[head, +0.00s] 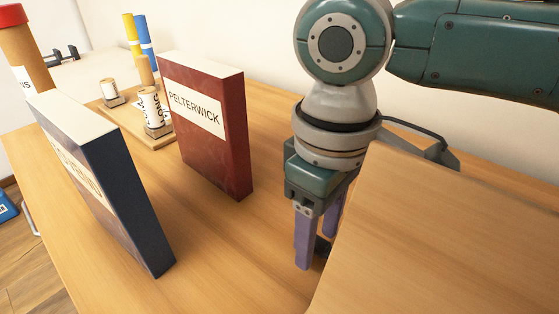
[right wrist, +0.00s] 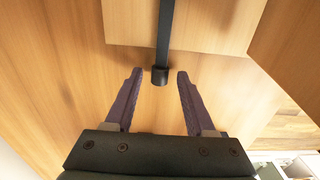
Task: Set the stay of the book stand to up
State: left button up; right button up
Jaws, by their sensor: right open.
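The book stand (head: 450,230) shows in the head view as a large tilted wooden panel at the right front. In the right wrist view its panel (right wrist: 205,25) is at the top. Its stay (right wrist: 165,35) is a black bar with a thicker dark end, running down from the panel. My right gripper (head: 316,252) points down beside the panel's left edge. In the right wrist view my right gripper (right wrist: 159,74) is open, with one purple finger on each side of the stay's end and gaps visible. The stand's far side is hidden. My left gripper is not in view.
A dark red book (head: 215,125) and a dark blue book (head: 110,185) stand upright to the left on the wooden desk (head: 225,250). The desk between the red book and my gripper is clear.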

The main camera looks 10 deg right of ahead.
grip_shut()
dwell(0.4)
dwell(1.0)
